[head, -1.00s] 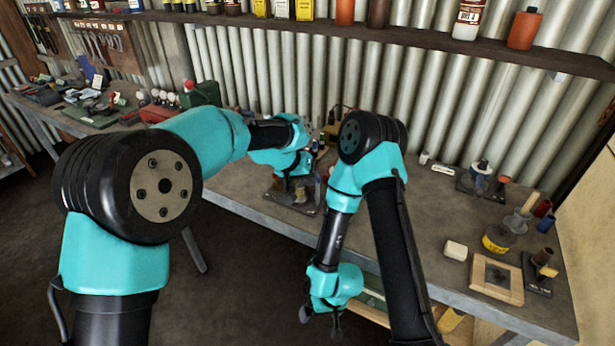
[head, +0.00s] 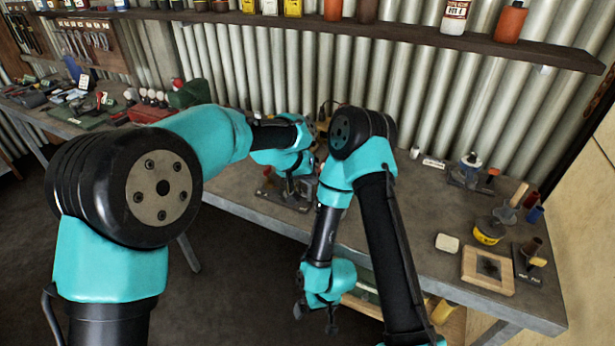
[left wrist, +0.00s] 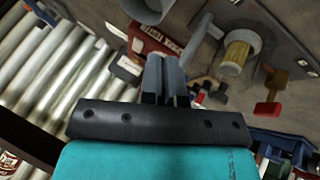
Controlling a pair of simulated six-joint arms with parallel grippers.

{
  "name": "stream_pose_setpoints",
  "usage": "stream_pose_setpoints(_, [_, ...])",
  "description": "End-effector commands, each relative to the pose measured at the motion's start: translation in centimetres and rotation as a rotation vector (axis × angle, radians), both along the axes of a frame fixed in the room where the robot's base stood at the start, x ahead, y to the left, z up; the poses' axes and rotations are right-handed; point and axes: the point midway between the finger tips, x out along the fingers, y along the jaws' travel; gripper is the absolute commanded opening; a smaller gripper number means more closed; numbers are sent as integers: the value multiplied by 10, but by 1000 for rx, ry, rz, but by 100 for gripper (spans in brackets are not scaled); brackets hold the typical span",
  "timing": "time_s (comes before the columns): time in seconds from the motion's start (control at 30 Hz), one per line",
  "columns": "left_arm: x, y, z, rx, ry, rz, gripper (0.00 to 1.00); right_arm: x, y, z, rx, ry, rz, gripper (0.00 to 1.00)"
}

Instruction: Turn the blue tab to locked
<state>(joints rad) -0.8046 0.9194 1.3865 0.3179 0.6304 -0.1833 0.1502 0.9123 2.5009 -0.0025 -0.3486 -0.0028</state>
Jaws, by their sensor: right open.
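My left gripper (head: 290,188) is over a dark plate (head: 268,196) on the workbench, partly hidden by its own wrist. In the left wrist view its two grey fingers (left wrist: 165,75) stand side by side, closed together, with nothing clear between them. I cannot make out the blue tab or its locked mark in either view. A blue part (left wrist: 285,143) shows at the lower right of the left wrist view, but I cannot tell what it is. My right gripper (head: 315,312) hangs low in front of the bench edge, open and empty, fingers pointing down.
A red-handled brass fitting (left wrist: 268,106) and a yellow cylinder in a grey housing (left wrist: 238,55) lie near the left gripper. A wooden frame (head: 487,270), a yellow tin (head: 488,232) and a white block (head: 447,243) stand on the right of the bench.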

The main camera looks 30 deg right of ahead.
Motion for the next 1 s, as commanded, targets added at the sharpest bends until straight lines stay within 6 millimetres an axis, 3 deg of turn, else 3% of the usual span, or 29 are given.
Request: stream_pose_setpoints(1.0, [0,-12,-1,-6,-7,-3,0,0,0,0,0,0,0,100])
